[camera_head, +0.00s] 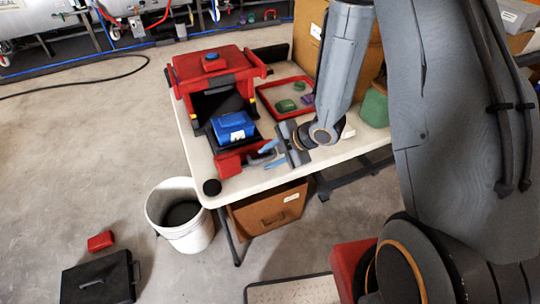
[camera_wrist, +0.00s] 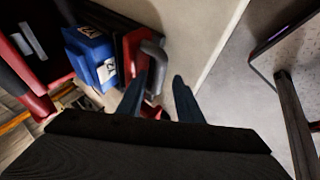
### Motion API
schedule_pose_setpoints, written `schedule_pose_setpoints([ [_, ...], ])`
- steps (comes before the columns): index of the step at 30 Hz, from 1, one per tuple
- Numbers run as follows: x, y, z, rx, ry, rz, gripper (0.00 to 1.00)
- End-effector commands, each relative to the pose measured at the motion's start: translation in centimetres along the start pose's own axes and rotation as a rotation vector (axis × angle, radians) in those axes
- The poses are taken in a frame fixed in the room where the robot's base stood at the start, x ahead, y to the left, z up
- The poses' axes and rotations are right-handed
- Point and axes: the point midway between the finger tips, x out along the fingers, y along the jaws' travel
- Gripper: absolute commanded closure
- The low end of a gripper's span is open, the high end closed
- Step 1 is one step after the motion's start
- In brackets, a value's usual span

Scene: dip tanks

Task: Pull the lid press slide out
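The red lid press (camera_head: 212,68) stands on the table with a dark opening at its front. Its black slide (camera_head: 212,143) extends from that opening, with a blue box (camera_head: 232,126) on it that bears a white label. The slide's red front plate (camera_head: 229,163) carries a grey handle (camera_head: 258,153); in the wrist view the handle (camera_wrist: 155,60) lies ahead of the fingers, around the gap between them. My gripper (camera_head: 270,154) is open at the handle's right side; its spread fingers also show in the wrist view (camera_wrist: 158,78). Contact with the handle cannot be told.
A red-rimmed tray (camera_head: 262,100) with green and purple pieces lies behind my gripper. A green container (camera_head: 375,108) and cardboard boxes stand at the table's right and back. A white bucket (camera_head: 180,232) stands on the floor below.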

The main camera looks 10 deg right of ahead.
Motion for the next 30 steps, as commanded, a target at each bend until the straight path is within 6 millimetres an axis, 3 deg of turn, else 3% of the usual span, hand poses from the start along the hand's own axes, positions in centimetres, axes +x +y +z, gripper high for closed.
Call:
schedule_pose_setpoints([
  [10, -0.6, 0.3, 0.1, 0.000, -0.003, 0.005, 0.67],
  [24, -6.7, 0.3, 0.2, 0.001, -0.004, 0.005, 0.67],
  [30, -7.7, 0.3, 0.2, 0.000, -0.002, 0.003, 0.67],
])
